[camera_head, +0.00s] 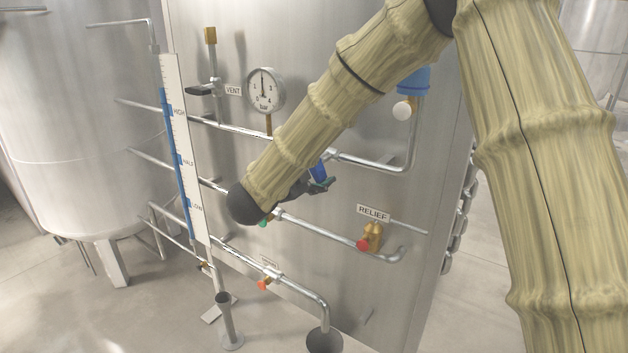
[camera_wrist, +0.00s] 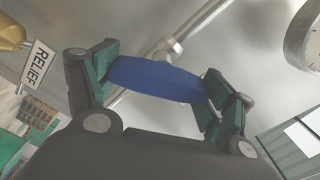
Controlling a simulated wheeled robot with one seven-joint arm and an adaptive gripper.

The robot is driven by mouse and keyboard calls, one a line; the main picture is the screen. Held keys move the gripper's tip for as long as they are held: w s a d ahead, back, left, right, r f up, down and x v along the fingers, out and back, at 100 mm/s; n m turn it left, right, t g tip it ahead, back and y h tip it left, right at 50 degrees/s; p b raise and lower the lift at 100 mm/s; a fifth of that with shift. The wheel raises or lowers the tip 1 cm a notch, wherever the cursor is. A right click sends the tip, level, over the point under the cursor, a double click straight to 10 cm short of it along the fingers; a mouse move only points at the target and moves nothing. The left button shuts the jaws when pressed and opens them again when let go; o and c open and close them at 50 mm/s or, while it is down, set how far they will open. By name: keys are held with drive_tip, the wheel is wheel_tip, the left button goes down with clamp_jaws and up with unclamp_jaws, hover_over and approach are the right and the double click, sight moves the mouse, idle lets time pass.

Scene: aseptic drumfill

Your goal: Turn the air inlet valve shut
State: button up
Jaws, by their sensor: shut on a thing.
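The air inlet valve's blue handle (camera_wrist: 158,80) lies between the two finger pads of my gripper (camera_wrist: 160,88) in the wrist view, with a pad against each end. My gripper is shut on it. The handle sits in front of a silver pipe fitting (camera_wrist: 166,50). In the head view a small part of the blue handle (camera_head: 319,172) shows beside my gripper (camera_head: 322,184), just below the upper silver pipe (camera_head: 355,160). My arm hides most of the gripper and part of that pipe there.
A pressure gauge (camera_head: 265,91) is above left, near the VENT sign (camera_head: 233,90). The RELIEF sign (camera_head: 373,213) and a brass relief valve (camera_head: 373,234) are below right. A lower pipe (camera_head: 325,233) crosses under my gripper. A blue level scale (camera_head: 184,150) stands left.

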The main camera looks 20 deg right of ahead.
drive_tip(key=m+b, duration=0.1)
drive_tip(key=b, duration=0.2)
drive_tip(key=f+m+b, duration=0.1)
drive_tip(key=m+b, duration=0.1)
drive_tip(key=b, duration=0.1)
drive_tip(key=shift+d+m, duration=0.1)
drive_tip(key=shift+m, duration=0.2)
drive_tip(key=m+b, duration=0.1)
drive_tip(key=b, duration=0.2)
drive_tip(key=shift+s+r+m, duration=0.1)
drive_tip(key=shift+m, duration=0.3)
drive_tip(key=shift+r+m+b, duration=0.2)
drive_tip(key=shift+m+b, duration=0.2)
drive_tip(key=shift+b, duration=0.15)
drive_tip(key=o, duration=0.9)
drive_tip(key=shift+o, duration=0.2)
drive_tip(key=v, duration=1.2)
